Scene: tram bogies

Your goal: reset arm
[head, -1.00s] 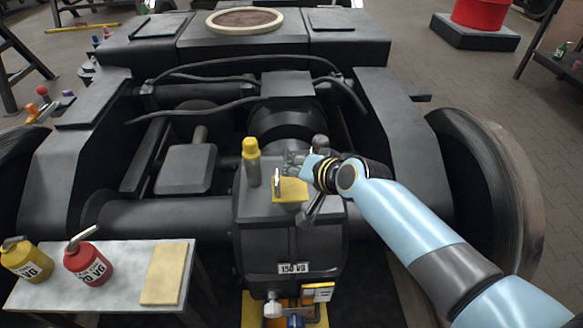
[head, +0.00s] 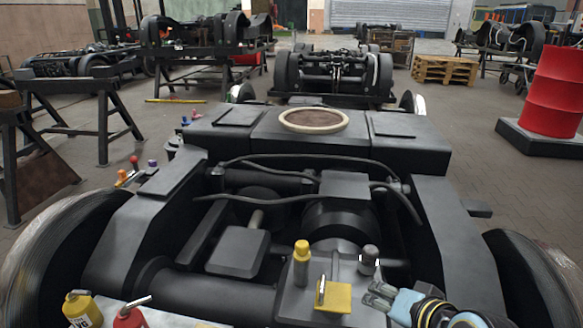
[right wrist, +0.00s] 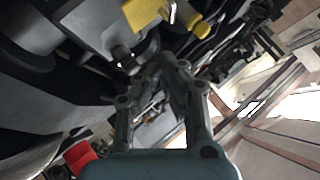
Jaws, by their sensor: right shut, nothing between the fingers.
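My right gripper (head: 378,297) is at the bottom right of the head view, just right of the yellow plate on the gearbox. Its fingers are shut with nothing between them. In the right wrist view the shut fingers (right wrist: 168,72) point up toward a yellow part and dark bogie metal. A yellow-capped cylinder (head: 301,264) and a yellow plate with a small upright metal pin (head: 333,295) stand on the dark gearbox (head: 290,308). A dark knob (head: 369,260) stands behind my gripper. My left gripper is not in view.
The tram bogie (head: 250,185) fills the foreground, with wheels at both sides. A yellow can (head: 82,308) and a red can (head: 130,318) stand at the bottom left. A red drum (head: 553,90) is at the right. Another bogie (head: 333,75), trestles (head: 100,105) and a pallet (head: 445,70) are behind.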

